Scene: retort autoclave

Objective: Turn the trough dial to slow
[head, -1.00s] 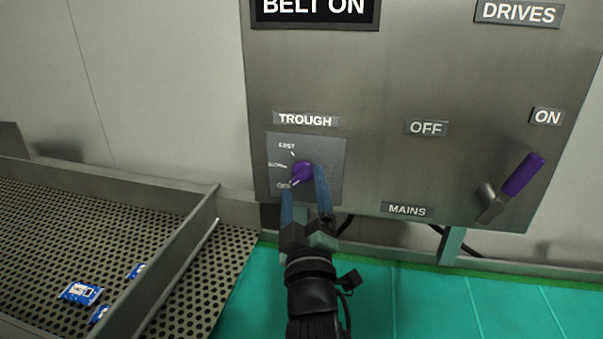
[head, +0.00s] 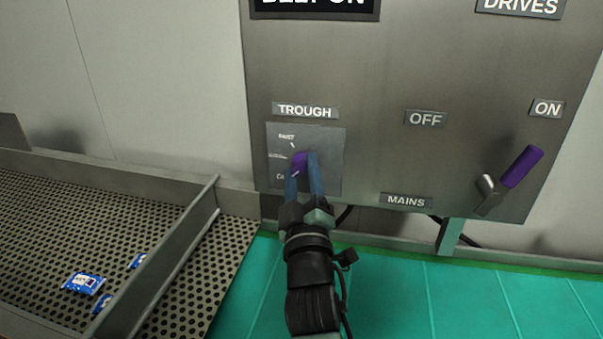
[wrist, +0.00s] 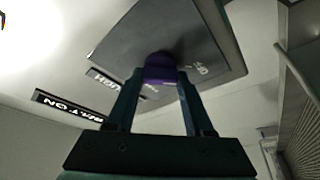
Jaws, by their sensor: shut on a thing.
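The trough dial is a purple knob (head: 299,161) on a grey plate (head: 330,150) under the TROUGH label (head: 305,110). Marks stand on the plate's left side: FAST at the top, a blurred one in the middle, and a partly hidden one at the bottom. My gripper (head: 303,172) is shut on the knob, its blue fingers on either side. The knob's pale pointer line shows at its lower left, toward the bottom mark; its exact angle is partly hidden by the fingers. The wrist view also shows the knob (wrist: 160,68) between the fingertips.
The steel panel also carries a purple-handled mains lever (head: 521,167) at the right, tilted toward ON. A perforated trough (head: 90,220) with several blue packets (head: 84,283) lies at the left behind a metal divider. Green floor is clear below the panel.

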